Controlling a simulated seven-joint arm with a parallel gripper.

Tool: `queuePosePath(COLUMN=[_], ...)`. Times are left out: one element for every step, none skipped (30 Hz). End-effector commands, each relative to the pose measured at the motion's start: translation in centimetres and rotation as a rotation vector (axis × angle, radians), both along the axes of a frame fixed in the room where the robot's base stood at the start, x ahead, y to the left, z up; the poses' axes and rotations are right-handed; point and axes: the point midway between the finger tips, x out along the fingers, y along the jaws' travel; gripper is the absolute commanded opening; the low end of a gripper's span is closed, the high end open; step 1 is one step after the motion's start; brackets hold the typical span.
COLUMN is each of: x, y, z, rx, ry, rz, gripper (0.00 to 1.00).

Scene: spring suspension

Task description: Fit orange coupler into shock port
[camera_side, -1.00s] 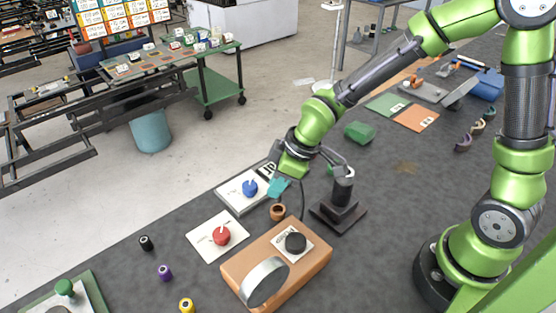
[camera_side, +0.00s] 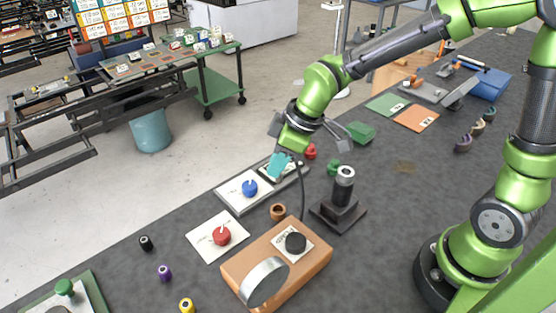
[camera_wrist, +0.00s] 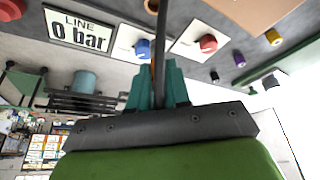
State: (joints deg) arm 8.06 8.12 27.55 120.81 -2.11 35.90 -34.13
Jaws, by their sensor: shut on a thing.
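My gripper (camera_side: 279,166) has teal fingers and is raised above the bench. In the wrist view its fingers (camera_wrist: 157,85) are shut around the end of a black hose (camera_wrist: 161,35). A small bit of orange, apparently the orange coupler (camera_wrist: 153,69), shows between them; most of it is hidden. The hose (camera_side: 302,195) also shows in the side view, rising from near the tan box to the fingers. A black post with a silver top, probably the shock (camera_side: 343,187), stands upright on a black base to the right of and below my gripper, apart from it. Its port opening is too small to make out.
The tan box (camera_side: 310,262) with a black knob and gauge stands in front. A brown ring (camera_side: 278,212) lies behind it. Plates with a blue knob (camera_side: 250,188) and a red knob (camera_side: 221,235) lie to the left. A green block (camera_side: 361,132) sits behind the post.

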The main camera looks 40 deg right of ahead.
Motion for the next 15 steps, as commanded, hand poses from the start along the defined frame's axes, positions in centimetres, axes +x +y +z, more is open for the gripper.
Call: queuePosePath(x=[0.4, 0.4, 0.2, -0.1, -0.5, -1.1, -1.7, -2.4, -3.3, -4.0, -4.7, -5.6, -6.3, -6.9, -7.7], y=[-0.9, -1.6, -2.7, -3.7, -4.6, -5.8, -6.7, -7.5, -8.5, -9.1, -9.7, -10.2, -10.6, -10.8, -11.0], z=[1.1, 1.8, 2.8, 3.6, 4.3, 5.3, 6.0, 6.6, 7.4, 7.9, 8.3, 8.8, 9.0, 9.2, 9.4], rx=[-0.001, -0.001, 0.000, 0.000, 0.000, 0.000, 0.001, 0.002, 0.003, 0.002, 0.003, 0.003, 0.002, 0.003, 0.003], ry=[-0.009, -0.009, -0.010, -0.011, -0.011, -0.014, -0.013, -0.012, -0.011, -0.011, -0.010, -0.009, -0.008, -0.008, -0.006], rz=[-0.024, -0.043, -0.065, -0.080, -0.093, -0.105, -0.112, -0.118, -0.122, -0.122, -0.121, -0.114, -0.106, -0.098, -0.084], gripper=[0.00, 0.00, 0.00, 0.00, 0.00, 0.00, 0.00, 0.00, 0.00, 0.00, 0.00, 0.00, 0.00, 0.00, 0.00])
